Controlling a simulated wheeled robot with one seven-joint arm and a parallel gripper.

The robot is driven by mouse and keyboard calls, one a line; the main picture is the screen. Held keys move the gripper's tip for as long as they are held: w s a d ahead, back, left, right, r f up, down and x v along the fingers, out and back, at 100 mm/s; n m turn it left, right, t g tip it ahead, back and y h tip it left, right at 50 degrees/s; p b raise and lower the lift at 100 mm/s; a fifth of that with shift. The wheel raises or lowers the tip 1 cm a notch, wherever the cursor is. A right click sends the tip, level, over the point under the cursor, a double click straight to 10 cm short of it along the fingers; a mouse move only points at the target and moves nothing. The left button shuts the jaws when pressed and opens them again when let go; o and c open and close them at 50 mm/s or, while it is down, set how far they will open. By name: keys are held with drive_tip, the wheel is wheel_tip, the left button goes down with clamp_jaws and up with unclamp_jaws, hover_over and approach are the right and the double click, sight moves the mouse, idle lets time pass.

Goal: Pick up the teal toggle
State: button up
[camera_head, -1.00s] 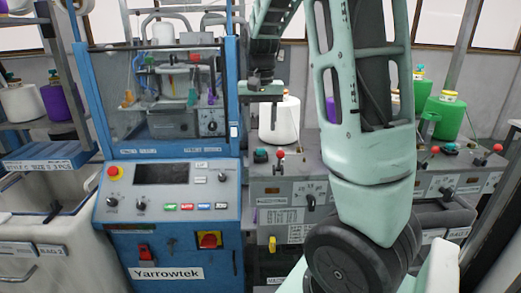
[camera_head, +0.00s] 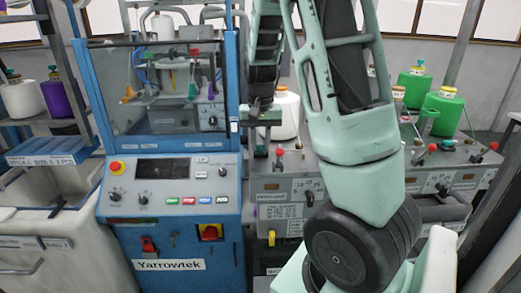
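A teal knob-like toggle (camera_head: 448,144) stands on the right part of the grey machine top, near a red-balled lever. Another teal piece hangs behind the glass of the blue cabinet (camera_head: 191,91). In the earlier view, a teal knob stood on the left part of the grey machine, beside a red-balled lever (camera_head: 279,154). My gripper (camera_head: 261,150) now covers that spot, pointing down, so this knob is hidden. The fingers are small and dark, and I cannot tell whether they are open, shut or touching the knob.
A white yarn cone (camera_head: 285,116) stands just behind my gripper. Green cones (camera_head: 443,112) stand on the right of the machine top. The blue Yarrowtek cabinet (camera_head: 170,237) rises close on the left. My arm hides the middle of the machine.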

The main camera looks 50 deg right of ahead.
drive_tip(key=shift+c, duration=0.8)
wheel_tip(320, 180, up, 10)
drive_tip(key=b, duration=0.2)
